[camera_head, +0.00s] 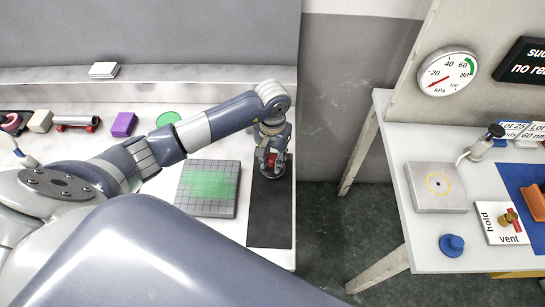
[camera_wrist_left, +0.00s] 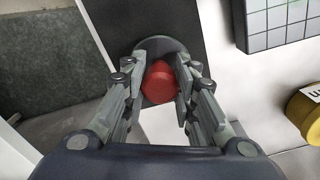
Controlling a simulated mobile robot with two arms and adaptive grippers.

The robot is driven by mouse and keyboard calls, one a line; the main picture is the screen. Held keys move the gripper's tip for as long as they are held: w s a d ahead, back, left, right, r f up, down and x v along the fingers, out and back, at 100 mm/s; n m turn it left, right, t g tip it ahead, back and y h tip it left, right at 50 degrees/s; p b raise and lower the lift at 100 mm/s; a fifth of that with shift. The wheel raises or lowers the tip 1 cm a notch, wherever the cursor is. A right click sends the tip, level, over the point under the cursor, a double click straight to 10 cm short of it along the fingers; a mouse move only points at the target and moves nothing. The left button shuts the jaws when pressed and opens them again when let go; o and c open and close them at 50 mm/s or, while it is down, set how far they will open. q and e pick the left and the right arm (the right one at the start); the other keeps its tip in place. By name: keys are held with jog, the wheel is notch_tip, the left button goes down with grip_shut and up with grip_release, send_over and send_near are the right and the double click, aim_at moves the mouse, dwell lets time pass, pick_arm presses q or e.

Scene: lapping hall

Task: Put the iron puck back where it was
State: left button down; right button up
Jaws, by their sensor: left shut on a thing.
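The iron puck is a grey disc with a red knob; in the left wrist view its knob (camera_wrist_left: 159,84) sits between my fingers, and the disc shows beyond them. My left gripper (camera_head: 272,161) is shut on the puck's knob, pointing down over the far part of the black mat (camera_head: 268,218). The mat also shows in the left wrist view (camera_wrist_left: 205,28). I cannot tell whether the puck touches the mat or hangs just above it. In the head view the gripper hides most of the puck. My right gripper is not in view.
A gridded plate (camera_head: 192,208) with a green patch lies left of the mat. A purple block (camera_head: 123,124) and a green disc (camera_head: 168,118) stand further left. Across a floor gap, another table (camera_head: 425,255) holds a square plate (camera_head: 430,198) and a blue knob (camera_head: 451,244). The mat's near part is clear.

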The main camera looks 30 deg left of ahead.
pick_arm(q)
jog(key=shift+f, duration=0.15)
jog(key=c, duration=1.3)
grip_release()
